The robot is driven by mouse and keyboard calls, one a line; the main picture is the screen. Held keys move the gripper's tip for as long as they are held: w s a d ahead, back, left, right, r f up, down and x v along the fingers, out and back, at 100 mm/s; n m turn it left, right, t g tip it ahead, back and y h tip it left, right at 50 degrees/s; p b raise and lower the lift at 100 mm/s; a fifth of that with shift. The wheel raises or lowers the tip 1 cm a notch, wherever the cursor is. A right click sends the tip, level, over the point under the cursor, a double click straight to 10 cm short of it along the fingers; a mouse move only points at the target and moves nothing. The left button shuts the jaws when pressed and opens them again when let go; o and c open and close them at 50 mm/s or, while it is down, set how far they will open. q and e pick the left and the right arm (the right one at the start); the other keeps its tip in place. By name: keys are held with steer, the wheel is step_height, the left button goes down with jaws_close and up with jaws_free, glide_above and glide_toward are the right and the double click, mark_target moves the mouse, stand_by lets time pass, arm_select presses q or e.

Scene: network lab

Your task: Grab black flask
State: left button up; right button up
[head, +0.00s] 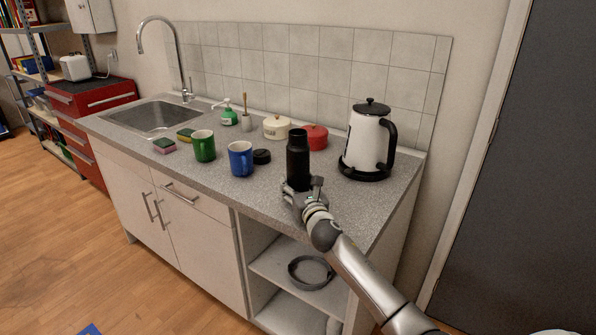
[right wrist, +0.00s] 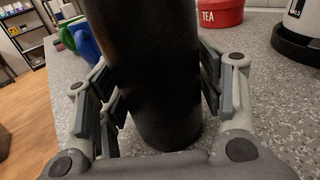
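The black flask (head: 298,163) stands upright near the counter's front edge in the head view. My right gripper (head: 303,188) is at its lower part, coming from the front. In the right wrist view the flask (right wrist: 155,75) fills the space between the fingers of my right gripper (right wrist: 163,95). The finger pads lie against both sides of it, and its base looks to be on or just above the counter. The flask's top is outside the wrist view. My left gripper is not in view.
A white kettle (head: 368,140) stands to the right. The counter's front right (head: 345,205) is clear.

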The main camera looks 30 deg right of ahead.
steer(key=c, duration=0.9)
steer(key=shift+r, duration=0.1)
steer(key=shift+c, duration=0.4)
steer(key=shift+r, duration=0.15)
steer(key=shift+r+p, duration=0.3)
steer(key=shift+r, duration=0.8)
steer(key=s+a+r, duration=0.1)
steer(key=r, duration=0.1)
steer(key=s+a+r, duration=0.1)
steer(key=r, duration=0.1)
steer(key=s+a+r+p, duration=0.1)
steer(key=s+r, duration=0.1)
steer(key=r, duration=0.1)
steer(key=shift+a, duration=0.2)
glide_toward(293, 159)
steer(key=shift+w+a+r, duration=0.15)
steer(key=shift+a+r, duration=0.75)
steer(key=shift+w+a+r, duration=0.2)
steer(key=shift+a+r, duration=0.65)
steer(key=shift+r, duration=0.1)
